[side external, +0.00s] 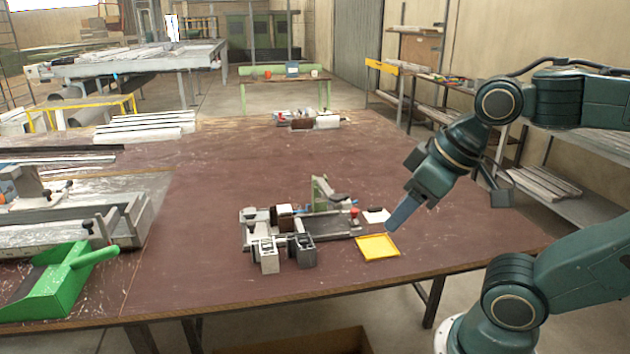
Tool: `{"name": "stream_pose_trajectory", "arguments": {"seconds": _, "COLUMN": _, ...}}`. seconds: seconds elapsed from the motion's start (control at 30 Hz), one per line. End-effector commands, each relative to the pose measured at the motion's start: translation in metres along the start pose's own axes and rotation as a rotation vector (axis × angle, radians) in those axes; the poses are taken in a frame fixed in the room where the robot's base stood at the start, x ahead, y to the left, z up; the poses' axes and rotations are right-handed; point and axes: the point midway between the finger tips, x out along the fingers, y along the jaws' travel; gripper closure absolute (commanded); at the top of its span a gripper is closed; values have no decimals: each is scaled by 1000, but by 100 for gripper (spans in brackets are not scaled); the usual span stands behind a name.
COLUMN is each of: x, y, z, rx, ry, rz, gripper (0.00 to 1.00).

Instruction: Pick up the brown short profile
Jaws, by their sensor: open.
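A small brown piece (285,210), which looks like the brown short profile, sits among the metal parts of the clamp fixture (335,230) in the middle of the table. Its lower part is hidden by the parts in front. My gripper (393,227) comes in from the right, tilted down to the left. It is open and empty, to the right of the fixture and apart from the brown piece. Its tip shows close above the yellow tray in the picture; the exact height is hard to tell.
A light grey profile (268,254) and a dark grey profile (304,251) stand at the fixture's front. A yellow tray (378,246) lies to its right. A green dustpan (55,283) is at the left.

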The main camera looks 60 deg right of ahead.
Motion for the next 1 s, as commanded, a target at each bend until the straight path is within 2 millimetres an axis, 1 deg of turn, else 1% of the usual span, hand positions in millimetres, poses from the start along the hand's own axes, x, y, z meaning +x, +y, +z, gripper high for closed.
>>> {"name": "stream_pose_trajectory", "arguments": {"seconds": 0.4, "x": 0, "y": 0, "z": 0, "rx": 0, "ry": 0, "rz": 0, "gripper": 55}}
{"name": "stream_pose_trajectory", "arguments": {"seconds": 0.57, "x": 0, "y": 0, "z": 0, "rx": 0, "ry": 0, "rz": 0, "gripper": 24}}
{"name": "stream_pose_trajectory", "arguments": {"seconds": 0.6, "x": 0, "y": 0, "z": 0, "rx": 0, "ry": 0, "rz": 0, "gripper": 16}}
{"name": "stream_pose_trajectory", "arguments": {"seconds": 0.63, "x": 0, "y": 0, "z": 0, "rx": 0, "ry": 0, "rz": 0, "gripper": 11}}
{"name": "stream_pose_trajectory", "arguments": {"seconds": 1.0, "x": 0, "y": 0, "z": -3, "rx": -4, "ry": -2, "rz": 1, "gripper": 11}}
